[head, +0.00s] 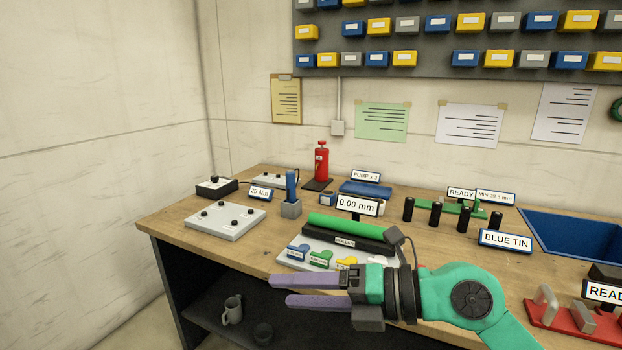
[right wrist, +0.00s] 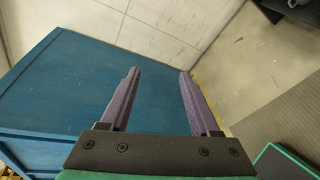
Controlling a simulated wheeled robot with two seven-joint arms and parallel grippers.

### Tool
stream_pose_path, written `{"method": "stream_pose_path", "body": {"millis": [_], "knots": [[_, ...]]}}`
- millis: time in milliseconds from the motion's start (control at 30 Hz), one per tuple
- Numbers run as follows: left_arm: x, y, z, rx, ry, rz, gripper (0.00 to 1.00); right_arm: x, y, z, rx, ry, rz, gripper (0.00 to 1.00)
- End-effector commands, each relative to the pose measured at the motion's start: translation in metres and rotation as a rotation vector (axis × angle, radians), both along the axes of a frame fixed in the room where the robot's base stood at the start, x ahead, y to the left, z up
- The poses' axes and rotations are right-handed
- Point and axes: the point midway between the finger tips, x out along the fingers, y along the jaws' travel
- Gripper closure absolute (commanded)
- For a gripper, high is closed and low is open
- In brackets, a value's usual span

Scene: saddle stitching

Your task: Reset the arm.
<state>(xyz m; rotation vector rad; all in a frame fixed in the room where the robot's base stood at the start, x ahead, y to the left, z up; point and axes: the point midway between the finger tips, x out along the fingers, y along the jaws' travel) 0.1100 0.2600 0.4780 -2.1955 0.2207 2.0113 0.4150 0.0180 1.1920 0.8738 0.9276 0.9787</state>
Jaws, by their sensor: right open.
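My right gripper (head: 281,290) reaches in from the lower right in the head view, its two purple fingers pointing left. The fingers are apart with nothing between them. They appear in front of the workbench's (head: 180,228) front edge; their exact height is hard to judge. In the right wrist view the open gripper (right wrist: 159,73) points toward a blue surface (right wrist: 75,85), with bare floor to its right. My green arm hides part of the bench front. My left gripper is out of view.
Behind the gripper are a green roller (head: 350,228) with coloured tabs, and a "0.00 mm" display (head: 357,206). A red bottle (head: 322,163) stands farther back. A red rack (head: 560,320) and blue bin (head: 575,232) are at right. A mug (head: 232,310) sits on the lower shelf.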

Motion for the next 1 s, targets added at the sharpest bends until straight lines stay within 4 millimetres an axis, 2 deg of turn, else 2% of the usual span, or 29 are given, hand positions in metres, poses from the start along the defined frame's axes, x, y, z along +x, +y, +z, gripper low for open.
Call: {"method": "stream_pose_path", "body": {"millis": [33,67,100,133,167,233,267,300,333,367,400,467,500,533,600,700,800,1000], "knots": [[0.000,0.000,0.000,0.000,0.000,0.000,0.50,-0.006,0.008,0.031,0.236,0.024,-0.004,0.38],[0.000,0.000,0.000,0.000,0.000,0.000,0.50,-0.004,0.004,0.052,0.387,0.042,-0.031,0.38],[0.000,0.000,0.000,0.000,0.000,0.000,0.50,0.004,-0.010,0.075,0.582,0.078,-0.092,0.38],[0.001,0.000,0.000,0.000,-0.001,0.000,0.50,0.014,-0.026,0.088,0.719,0.114,-0.157,0.38],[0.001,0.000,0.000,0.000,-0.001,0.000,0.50,0.026,-0.046,0.096,0.848,0.157,-0.235,0.38],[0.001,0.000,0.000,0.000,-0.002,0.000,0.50,0.059,-0.102,0.088,1.104,0.288,-0.464,0.38],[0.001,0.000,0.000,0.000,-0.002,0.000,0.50,0.071,-0.125,0.075,1.184,0.348,-0.568,0.38],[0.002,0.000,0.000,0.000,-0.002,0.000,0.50,0.084,-0.153,0.053,1.266,0.429,-0.706,0.38],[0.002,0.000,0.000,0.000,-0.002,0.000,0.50,0.091,-0.172,0.032,1.312,0.491,-0.810,0.38],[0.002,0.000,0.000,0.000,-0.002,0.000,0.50,0.096,-0.189,0.009,1.347,0.556,-0.911,0.38],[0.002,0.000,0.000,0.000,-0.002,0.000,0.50,0.098,-0.209,-0.023,1.377,0.644,-1.044,0.38],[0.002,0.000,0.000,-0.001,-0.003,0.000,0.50,0.094,-0.232,-0.075,1.392,0.779,-1.238,0.38],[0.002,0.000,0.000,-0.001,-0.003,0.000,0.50,0.087,-0.244,-0.110,1.383,0.870,-1.363,0.38],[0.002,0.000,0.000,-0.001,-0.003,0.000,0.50,0.079,-0.251,-0.135,1.370,0.938,-1.448,0.38],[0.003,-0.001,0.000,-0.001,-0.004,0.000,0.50,0.056,-0.260,-0.185,1.316,1.082,-1.620,0.38],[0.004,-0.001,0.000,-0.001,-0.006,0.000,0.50,0.019,-0.264,-0.240,1.213,1.261,-1.810,0.38],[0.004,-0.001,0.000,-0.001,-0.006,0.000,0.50,-0.020,-0.262,-0.280,1.095,1.417,-1.952,0.38],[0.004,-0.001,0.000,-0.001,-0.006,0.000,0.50,-0.097,-0.250,-0.331,0.830,1.694,-2.149,0.38]]}}
